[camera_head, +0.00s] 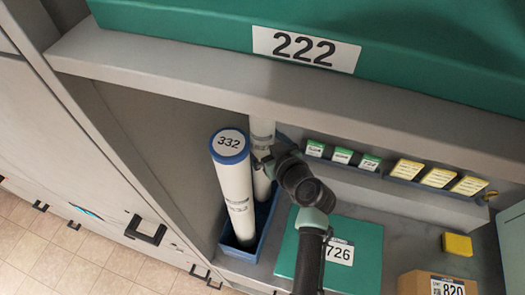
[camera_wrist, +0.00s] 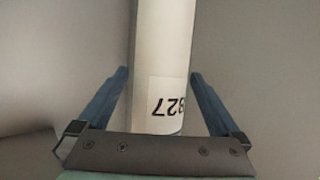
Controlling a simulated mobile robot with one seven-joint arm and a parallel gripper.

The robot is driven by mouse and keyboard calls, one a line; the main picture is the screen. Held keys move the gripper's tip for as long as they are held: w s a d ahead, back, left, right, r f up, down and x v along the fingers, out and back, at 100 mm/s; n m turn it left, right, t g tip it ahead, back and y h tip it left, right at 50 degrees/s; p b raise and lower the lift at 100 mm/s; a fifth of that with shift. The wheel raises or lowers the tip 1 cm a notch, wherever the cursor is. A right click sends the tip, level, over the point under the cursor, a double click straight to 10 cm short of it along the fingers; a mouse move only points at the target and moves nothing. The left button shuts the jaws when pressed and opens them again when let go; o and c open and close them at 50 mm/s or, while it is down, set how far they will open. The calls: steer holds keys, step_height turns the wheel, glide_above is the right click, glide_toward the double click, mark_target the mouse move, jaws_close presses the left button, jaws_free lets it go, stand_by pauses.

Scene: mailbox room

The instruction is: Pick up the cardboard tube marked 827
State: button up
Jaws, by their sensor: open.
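The white cardboard tube (camera_wrist: 160,45) marked 827 stands between my gripper's two blue fingers in the wrist view, its label upside down there. My gripper (camera_wrist: 159,74) is open, one finger on each side of the tube, with a gap showing on both sides. In the head view, a white tube (camera_head: 262,130) behind my wrist appears to be this one; my arm hides much of it and I cannot read its label there. My gripper (camera_head: 262,162) is at that tube, its fingers mostly hidden.
A white tube (camera_head: 234,185) with a blue cap marked 332 stands close by on the left, in a blue bin (camera_head: 267,215). A shelf edge (camera_head: 200,78) runs above. A green box (camera_head: 352,262) marked 726, a yellow block (camera_head: 457,244) and a cardboard box (camera_head: 412,284) are at right.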

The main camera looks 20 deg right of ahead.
jaws_close()
stand_by(0.4)
steer(key=shift+r, duration=0.1)
